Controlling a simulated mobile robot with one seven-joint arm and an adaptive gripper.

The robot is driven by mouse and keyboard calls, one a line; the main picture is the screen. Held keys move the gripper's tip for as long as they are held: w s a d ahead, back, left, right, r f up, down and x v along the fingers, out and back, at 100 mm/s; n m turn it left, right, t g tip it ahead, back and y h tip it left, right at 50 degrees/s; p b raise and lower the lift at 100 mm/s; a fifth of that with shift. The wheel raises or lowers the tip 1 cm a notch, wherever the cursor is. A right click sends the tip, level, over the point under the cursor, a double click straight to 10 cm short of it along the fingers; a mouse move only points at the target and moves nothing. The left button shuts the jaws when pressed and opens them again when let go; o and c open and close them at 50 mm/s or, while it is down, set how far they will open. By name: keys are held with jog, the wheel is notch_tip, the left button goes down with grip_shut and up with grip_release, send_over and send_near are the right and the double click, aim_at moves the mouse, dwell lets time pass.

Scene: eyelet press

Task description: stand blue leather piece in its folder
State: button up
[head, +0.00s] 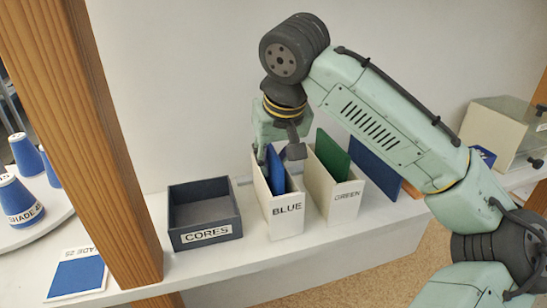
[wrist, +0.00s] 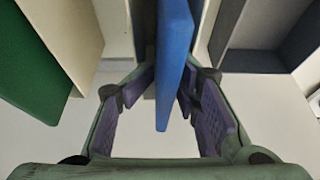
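The blue leather piece (head: 276,170) stands upright inside the cream folder labelled BLUE (head: 285,222), its upper part above the folder's front. In the wrist view the blue piece (wrist: 176,50) is seen nearly edge-on, with cream folder walls (wrist: 203,40) beside it. My gripper (head: 279,154) is over the folder, pointing down, with one finger on each side of the piece. In the wrist view my gripper (wrist: 166,98) shows purple pads spread apart with gaps to the piece. The far fingertips are partly hidden, so light contact there cannot be ruled out.
Right of it is the cream GREEN folder (head: 343,200) with a green piece (head: 332,156). A larger blue panel (head: 376,165) stands behind. Left is the empty dark CORES box (head: 205,214). A wooden post (head: 100,130), a SHADE 25 card (head: 77,274) and blue cones (head: 20,200) are farther left.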

jog(key=v, duration=1.2)
jog(key=shift+r, duration=0.1)
